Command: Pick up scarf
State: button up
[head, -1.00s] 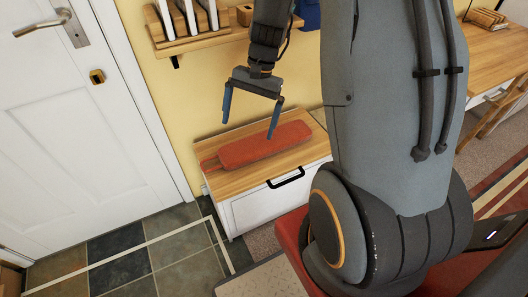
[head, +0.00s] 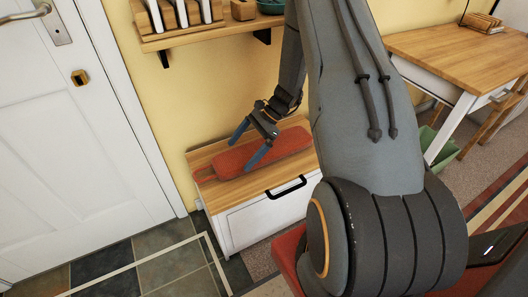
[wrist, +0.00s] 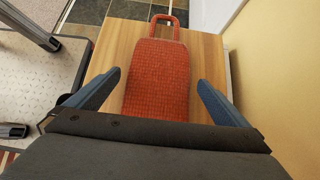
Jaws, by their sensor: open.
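The scarf (head: 290,143) is a folded red-orange textile bundle lying flat on the wooden top of a low white cabinet. In the wrist view the scarf (wrist: 158,82) lies lengthwise between my fingers, with a narrow loop at its far end. My gripper (head: 246,148) is open and empty, with blue fingers. In the wrist view, one finger is on each side of the scarf, with a strip of bare wood showing beside each. I cannot tell how far the fingertips are above the cabinet top.
The low cabinet (head: 262,217) has a black handle and stands against the yellow wall. A wall shelf (head: 205,36) with several upright items hangs above it. A white door (head: 75,130) is at left. A wooden desk (head: 455,50) stands at right. Tiled floor lies in front of the door.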

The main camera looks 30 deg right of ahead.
aim_at(234, 159)
jog(key=x, duration=0.5)
jog(key=shift+a+r, duration=0.15)
jog(key=shift+a, duration=0.25)
jog(key=c, duration=1)
